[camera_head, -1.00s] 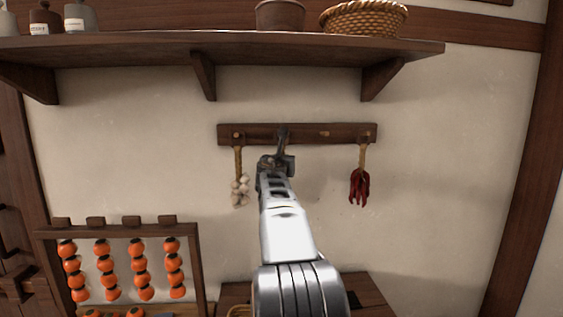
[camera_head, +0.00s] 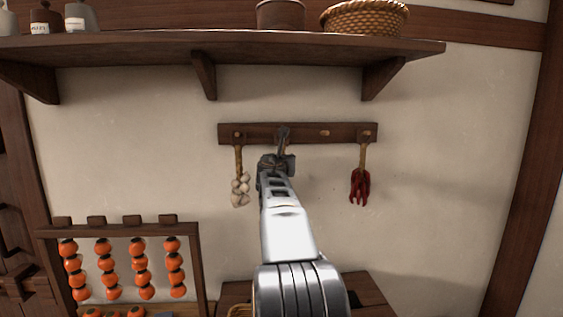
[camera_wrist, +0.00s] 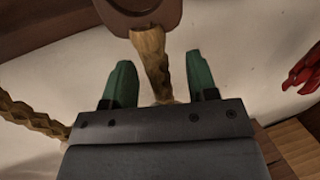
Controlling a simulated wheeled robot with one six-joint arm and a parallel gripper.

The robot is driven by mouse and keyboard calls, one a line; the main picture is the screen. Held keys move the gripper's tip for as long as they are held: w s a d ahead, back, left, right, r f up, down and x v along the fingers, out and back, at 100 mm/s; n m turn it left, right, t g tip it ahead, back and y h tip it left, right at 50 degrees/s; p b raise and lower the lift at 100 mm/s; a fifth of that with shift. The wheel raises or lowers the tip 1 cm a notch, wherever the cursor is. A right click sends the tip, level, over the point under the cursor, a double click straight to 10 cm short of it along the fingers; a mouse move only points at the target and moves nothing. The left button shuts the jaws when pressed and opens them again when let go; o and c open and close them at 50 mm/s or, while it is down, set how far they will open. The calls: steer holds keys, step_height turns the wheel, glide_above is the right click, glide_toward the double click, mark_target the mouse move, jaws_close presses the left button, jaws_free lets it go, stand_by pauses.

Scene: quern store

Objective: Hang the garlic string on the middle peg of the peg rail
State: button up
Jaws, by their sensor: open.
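The peg rail (camera_head: 300,140) is a dark wooden bar on the wall. A string of pale garlic bulbs (camera_head: 240,188) hangs at its left end. My gripper (camera_head: 276,160) is in front of the rail, left of its centre, and hides the peg behind it. In the wrist view my gripper (camera_wrist: 158,80) is open, its green fingers on either side of a tan braided cord (camera_wrist: 152,58) with clear gaps. The cord hangs from a rounded brown piece (camera_wrist: 115,14). Its lower end is hidden, so I cannot tell what hangs on it.
Red chillies (camera_head: 360,186) hang at the rail's right end. A bare peg (camera_head: 325,133) shows left of them. A shelf (camera_head: 300,47) with a basket (camera_head: 366,18) and pots is above. A rack of orange fruit strings (camera_head: 120,229) stands lower left.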

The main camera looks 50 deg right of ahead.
steer(key=b+v, duration=0.3)
steer(key=v, duration=1.1)
steer(key=s+a+f+m+g+y, duration=0.2)
steer(key=a+f+m+y, duration=0.1)
steer(key=f+m, duration=0.65)
steer(key=s+a+f+m+g+y, duration=0.1)
steer(key=a+f+m+g+y, duration=0.2)
steer(key=f+m, duration=0.65)
steer(key=s+a+f+m+y, duration=0.3)
steer(key=a+f, duration=0.3)
steer(key=a, duration=0.6)
steer(key=s+a+f+m+y, duration=0.3)
steer(key=s+a+f+y, duration=0.2)
steer(key=a, duration=0.7)
step_height(320, 180, down, 2)
steer(key=shift+f+g+y, duration=0.1)
steer(key=shift+g+y, duration=0.2)
steer(key=shift+y, duration=0.1)
steer(key=shift+s+d, duration=0.1)
